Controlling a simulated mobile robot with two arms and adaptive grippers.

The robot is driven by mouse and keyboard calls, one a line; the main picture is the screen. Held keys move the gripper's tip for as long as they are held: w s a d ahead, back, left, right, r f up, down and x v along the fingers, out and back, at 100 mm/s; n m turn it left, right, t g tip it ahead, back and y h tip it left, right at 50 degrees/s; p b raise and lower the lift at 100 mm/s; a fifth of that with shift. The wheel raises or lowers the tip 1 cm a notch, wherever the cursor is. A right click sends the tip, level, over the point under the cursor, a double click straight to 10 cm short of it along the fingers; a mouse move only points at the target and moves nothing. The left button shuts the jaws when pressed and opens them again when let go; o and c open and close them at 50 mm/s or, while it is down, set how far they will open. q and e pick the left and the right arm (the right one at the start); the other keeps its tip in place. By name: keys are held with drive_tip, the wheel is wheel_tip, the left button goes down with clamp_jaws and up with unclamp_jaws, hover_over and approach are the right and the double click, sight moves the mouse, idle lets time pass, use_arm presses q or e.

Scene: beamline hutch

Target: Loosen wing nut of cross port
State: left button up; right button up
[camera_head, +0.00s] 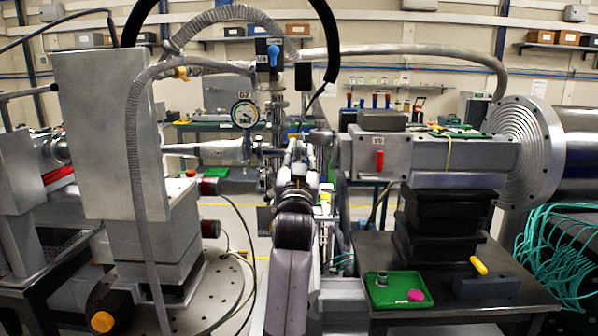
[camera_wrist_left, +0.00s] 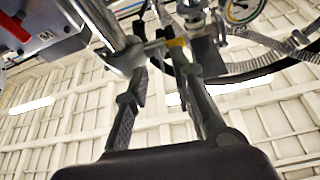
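My left arm rises through the middle of the head view, and its gripper (camera_head: 299,158) is at the vacuum cross below the blue valve. The gripper is small and partly merged with the metal fittings there. In the left wrist view, its two dark fingers (camera_wrist_left: 160,58) stand apart, with their tips close to a clamp (camera_wrist_left: 124,58) on a steel tube. A small brass-yellow piece (camera_wrist_left: 176,42), probably the wing nut, is at the tip of the right-hand finger. I cannot tell whether the fingers touch it. My right gripper is not in view.
A round gauge (camera_head: 244,113) and a blue-handled valve (camera_head: 273,55) sit close to the cross. A grey box with a red handle (camera_head: 379,161) is on the right. A green tray (camera_head: 397,303) lies on the dark table. Hoses hang on the left.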

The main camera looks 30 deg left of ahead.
use_arm(q)
drive_tip(key=v, duration=0.9)
